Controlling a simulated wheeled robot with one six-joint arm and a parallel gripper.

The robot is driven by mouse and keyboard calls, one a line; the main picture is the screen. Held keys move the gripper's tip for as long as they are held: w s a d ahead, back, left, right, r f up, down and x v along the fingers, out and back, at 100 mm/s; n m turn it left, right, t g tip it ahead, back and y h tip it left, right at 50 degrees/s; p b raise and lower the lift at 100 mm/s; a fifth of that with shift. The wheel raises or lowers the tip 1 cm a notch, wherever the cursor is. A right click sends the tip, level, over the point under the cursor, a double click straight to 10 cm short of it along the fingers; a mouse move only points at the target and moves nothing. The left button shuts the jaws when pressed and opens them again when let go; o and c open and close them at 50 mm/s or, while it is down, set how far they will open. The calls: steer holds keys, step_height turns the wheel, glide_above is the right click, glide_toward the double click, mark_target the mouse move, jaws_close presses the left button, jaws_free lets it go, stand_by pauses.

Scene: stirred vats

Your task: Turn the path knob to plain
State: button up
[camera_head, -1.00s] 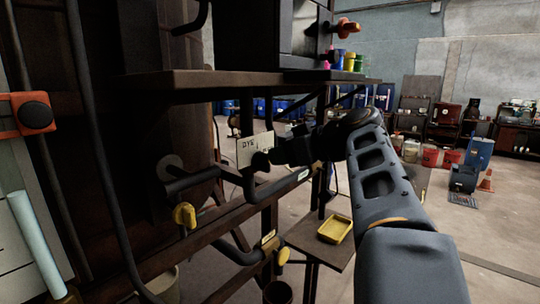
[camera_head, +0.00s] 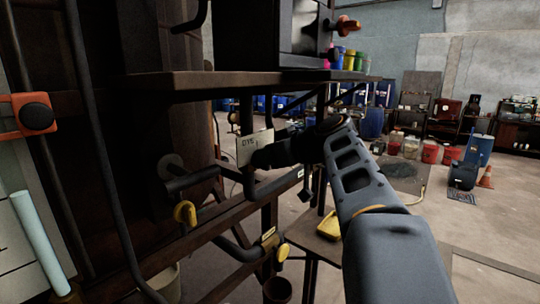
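A pale card (camera_head: 250,146) lettered "DYE" stands on the dark pipework left of centre. Its right and lower parts are hidden behind my gripper. My gripper (camera_head: 262,158) is dark and reaches in from the right, right in front of the card's lower edge. The path knob cannot be made out apart from the dark gripper, which covers that spot. I cannot tell whether the fingers touch or hold it, nor whether they are open or shut.
Yellow-handled valves (camera_head: 185,212) sit on black pipes below. A dark shelf (camera_head: 230,80) runs above the card. A small side table (camera_head: 300,232) with a yellow tray (camera_head: 328,226) stands below my arm. A red-orange box (camera_head: 30,113) is at far left.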

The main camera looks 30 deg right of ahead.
steer(key=shift+d, duration=0.1)
jaws_close()
steer(key=m+y, duration=0.2)
steer(key=m, duration=0.2)
steer(key=d+f+m+y+b, duration=0.1)
steer(key=m+y, duration=0.2)
steer(key=m, duration=0.2)
steer(key=f+m+y, duration=0.1)
steer(key=m+y, duration=0.1)
steer(key=m, duration=0.2)
steer(key=shift+w+d+y, duration=0.25)
steer(key=shift+w+y, duration=0.05)
steer(key=shift+w, duration=0.05)
stand_by(0.4)
steer(key=shift+m, duration=0.4)
steer(key=shift+o, duration=2.1)
jaws_free()
steer(key=shift+w+a, duration=0.1)
